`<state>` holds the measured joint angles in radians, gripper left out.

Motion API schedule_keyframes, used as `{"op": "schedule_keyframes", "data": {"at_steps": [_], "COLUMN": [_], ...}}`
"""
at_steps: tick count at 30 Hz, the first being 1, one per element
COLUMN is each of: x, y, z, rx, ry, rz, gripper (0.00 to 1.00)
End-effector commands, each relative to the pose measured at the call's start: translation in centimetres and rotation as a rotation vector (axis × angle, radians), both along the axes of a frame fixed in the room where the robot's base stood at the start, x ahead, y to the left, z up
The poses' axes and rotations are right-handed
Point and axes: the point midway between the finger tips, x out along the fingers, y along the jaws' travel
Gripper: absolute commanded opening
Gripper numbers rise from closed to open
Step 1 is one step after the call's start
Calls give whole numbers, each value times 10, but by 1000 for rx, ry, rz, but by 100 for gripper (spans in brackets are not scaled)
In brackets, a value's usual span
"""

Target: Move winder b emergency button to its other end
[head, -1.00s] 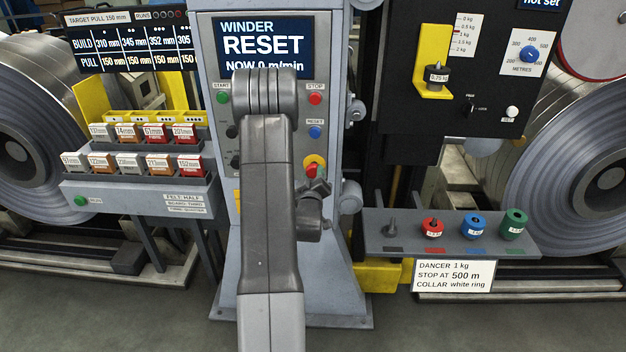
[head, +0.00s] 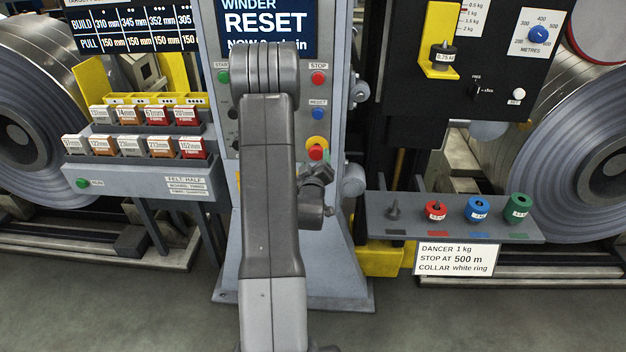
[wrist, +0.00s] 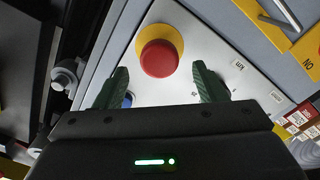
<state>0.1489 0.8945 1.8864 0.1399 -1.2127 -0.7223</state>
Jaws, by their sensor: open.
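The emergency button is a red mushroom head on a yellow round plate. In the head view the button (head: 316,152) sits low on the right side of the grey winder panel, under the blue reset button. In the wrist view the button (wrist: 159,58) is large and lies just beyond and between the fingertips. My gripper (wrist: 160,85) is open and empty, its two green fingers spread to either side of the button and apart from it. In the head view my gripper (head: 318,172) is just below the button; its fingers are mostly hidden by my arm.
On the panel are a red stop button (head: 318,78), a blue reset button (head: 317,115) and a green start button (head: 223,77). A screen (head: 266,28) reads WINDER RESET. A grey shelf (head: 455,230) with coloured weights stands right; a rack of labelled blocks (head: 135,178) stands left.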

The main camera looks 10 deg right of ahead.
Motion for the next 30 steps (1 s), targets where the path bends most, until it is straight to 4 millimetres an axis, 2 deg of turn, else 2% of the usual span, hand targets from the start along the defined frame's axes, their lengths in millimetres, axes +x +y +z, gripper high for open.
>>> {"op": "schedule_keyframes", "data": {"at_steps": [9,15,21,30], "x": [-67,-100,-115,-117], "y": [20,29,34,34], "z": [-4,-3,-1,0], "rx": [0,0,0,0], "ry": [3,2,2,1], "rz": [2,1,1,0], "gripper": [64,64,64,64]}}
